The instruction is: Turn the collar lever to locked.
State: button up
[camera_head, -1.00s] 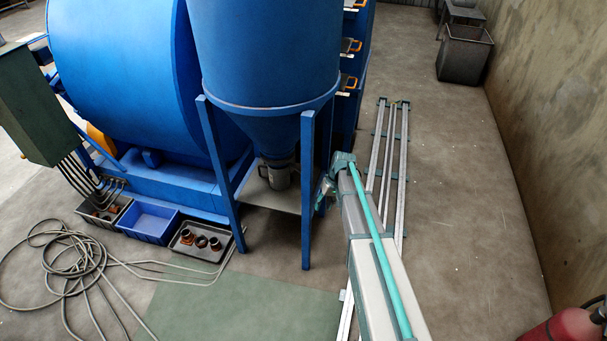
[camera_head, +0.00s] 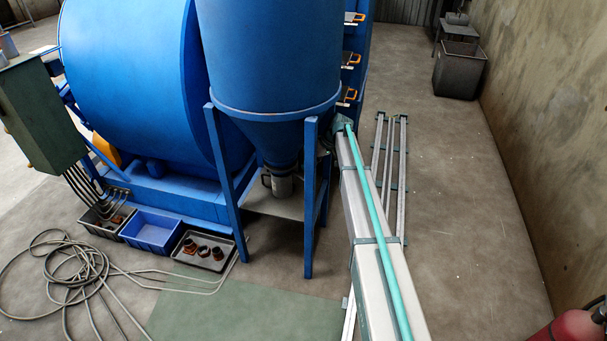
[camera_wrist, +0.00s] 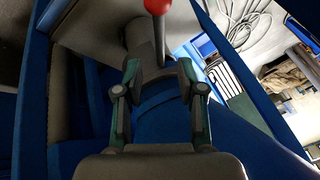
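The collar lever (camera_wrist: 159,38) is a dark rod with a red ball knob (camera_wrist: 157,6) at the top of the wrist view. It stands against a grey cylindrical collar (camera_wrist: 137,40). My gripper (camera_wrist: 159,72) is open, its two fingers apart below the knob. The rod's lower end shows in the gap between the fingertips; I cannot tell whether they touch it. In the head view a grey collar (camera_head: 282,186) hangs under the blue hopper cone (camera_head: 275,140). My gripper is hidden there behind the hopper frame, and the lever's red knob does not show.
Blue frame legs (camera_head: 310,200) stand close to my arm, and a shelf (camera_head: 275,204) lies below the collar. Blue beams also flank the wrist view. Trays (camera_head: 203,252) and a coiled hose (camera_head: 70,270) lie on the floor at left. Open floor lies right of the rails (camera_head: 400,180).

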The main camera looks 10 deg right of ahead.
jog(key=x, duration=0.5)
jog(key=shift+a+f, duration=0.15)
jog(key=shift+f, duration=0.2)
grip_shut()
